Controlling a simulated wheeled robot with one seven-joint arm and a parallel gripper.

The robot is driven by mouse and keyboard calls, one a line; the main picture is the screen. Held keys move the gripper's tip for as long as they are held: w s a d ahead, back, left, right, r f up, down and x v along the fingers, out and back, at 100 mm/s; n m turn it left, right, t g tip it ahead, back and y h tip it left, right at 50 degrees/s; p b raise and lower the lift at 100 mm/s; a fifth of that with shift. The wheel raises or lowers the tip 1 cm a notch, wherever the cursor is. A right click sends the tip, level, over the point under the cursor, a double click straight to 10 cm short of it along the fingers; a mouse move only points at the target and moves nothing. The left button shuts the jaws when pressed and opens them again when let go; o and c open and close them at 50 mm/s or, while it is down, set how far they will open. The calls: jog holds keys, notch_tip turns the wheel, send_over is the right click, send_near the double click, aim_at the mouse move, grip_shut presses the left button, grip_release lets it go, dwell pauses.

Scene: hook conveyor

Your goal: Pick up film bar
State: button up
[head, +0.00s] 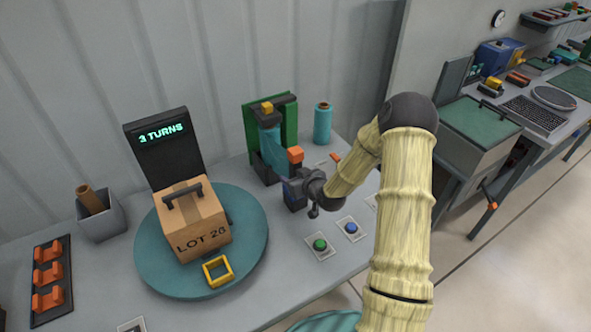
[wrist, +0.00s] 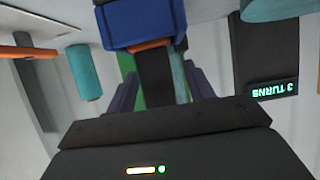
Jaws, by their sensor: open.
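The film stand has a green back panel (head: 290,122) and a teal film sheet (head: 270,145) on its front. An orange block (head: 295,155) sits at the film's right end, above a dark blue block (head: 293,197); I cannot tell for certain which part is the film bar. My gripper (head: 288,185) is open in front of these parts and partly covers them. In the wrist view, which is upside down, my fingers (wrist: 160,88) stand apart. The blue block (wrist: 140,24) and an orange strip (wrist: 150,45) lie beyond them. No hold on either shows.
A "3 TURNS" display (head: 162,140) stands behind. A teal roll (head: 322,124) stands right of the stand. Green (head: 320,245) and blue (head: 351,228) buttons lie in front.

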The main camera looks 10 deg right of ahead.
aim_at(293, 152)
jog(key=shift+w+a+f, duration=0.15)
jog(key=shift+w+f, duration=0.15)
jog(key=shift+w, duration=0.25)
grip_shut()
jog(key=shift+r, duration=0.2)
notch_tip(293, 152, up, 10)
jog(key=shift+f+b, duration=0.1)
jog(key=shift+b, duration=0.95)
jog(key=shift+a+f, duration=0.1)
